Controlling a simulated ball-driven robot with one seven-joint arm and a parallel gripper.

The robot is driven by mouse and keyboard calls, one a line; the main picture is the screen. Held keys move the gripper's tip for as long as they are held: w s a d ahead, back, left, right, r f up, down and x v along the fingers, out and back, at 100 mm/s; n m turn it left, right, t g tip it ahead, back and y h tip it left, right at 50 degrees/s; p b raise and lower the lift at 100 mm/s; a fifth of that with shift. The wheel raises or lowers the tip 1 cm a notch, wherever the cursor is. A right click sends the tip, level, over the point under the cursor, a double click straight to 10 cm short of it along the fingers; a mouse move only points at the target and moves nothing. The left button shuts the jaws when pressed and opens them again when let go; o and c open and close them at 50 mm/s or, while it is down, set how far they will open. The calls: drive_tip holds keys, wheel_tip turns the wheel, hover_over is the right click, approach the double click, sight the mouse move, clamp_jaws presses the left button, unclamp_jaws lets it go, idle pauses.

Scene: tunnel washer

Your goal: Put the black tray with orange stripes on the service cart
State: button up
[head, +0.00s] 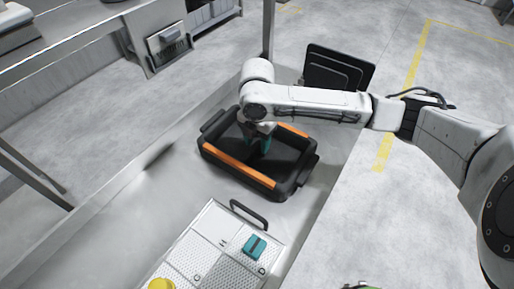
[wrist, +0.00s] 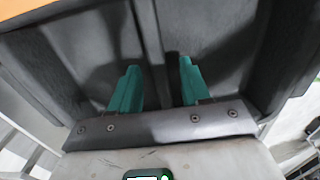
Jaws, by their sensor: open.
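The black tray with orange stripes (head: 232,169) lies on the grey metal surface in the head view, with a handle at each short end. My gripper (head: 262,145) points down into the tray, over its inside. In the wrist view my gripper (wrist: 157,88) shows two teal fingers standing apart with nothing between them. The tray's dark inside (wrist: 85,50) fills most of that view, and an orange stripe (wrist: 30,8) shows at the top left. Whether the fingertips touch the tray, I cannot tell. I cannot make out the service cart for sure.
A perforated metal tray (head: 208,240) with a black handle, a teal block (head: 254,247) and a yellow piece (head: 161,285) lies in front. A dark panel (head: 338,70) stands behind my arm. The metal surface left of the black tray is clear.

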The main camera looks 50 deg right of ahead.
drive_tip(key=shift+f, duration=0.8)
drive_tip(key=shift+c, duration=0.3)
clamp_jaws()
